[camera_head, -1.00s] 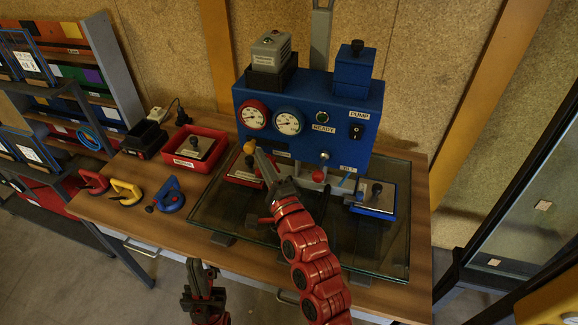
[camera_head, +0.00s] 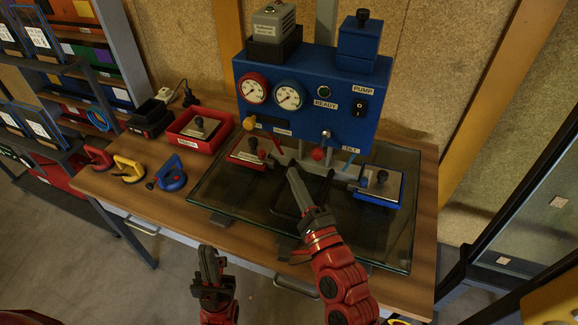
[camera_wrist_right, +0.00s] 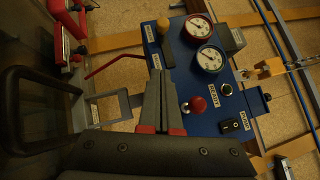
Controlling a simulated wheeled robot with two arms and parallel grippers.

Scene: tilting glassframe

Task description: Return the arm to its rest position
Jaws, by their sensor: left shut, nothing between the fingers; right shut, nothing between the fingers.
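My right gripper (camera_head: 297,178) is shut and empty. It is above the glass pane (camera_head: 240,206) on the table, in front of the blue pump unit (camera_head: 305,98). In the right wrist view my right gripper (camera_wrist_right: 158,92) has its fingers together, pointing toward the blue unit with its gauges and red knob (camera_wrist_right: 197,104). My left gripper (camera_head: 207,262) is shut and empty, low in front of the table's front edge. A red-framed pad (camera_head: 250,150) and a blue-framed pad (camera_head: 378,188) sit at the left and right of the glass.
Red, yellow and blue suction lifters (camera_head: 128,170) lie on the left of the wooden table. A red tray (camera_head: 200,130) and a black box stand behind them. A shelf rack (camera_head: 60,80) is at the left, and a dark glazed frame (camera_head: 535,190) stands at the right.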

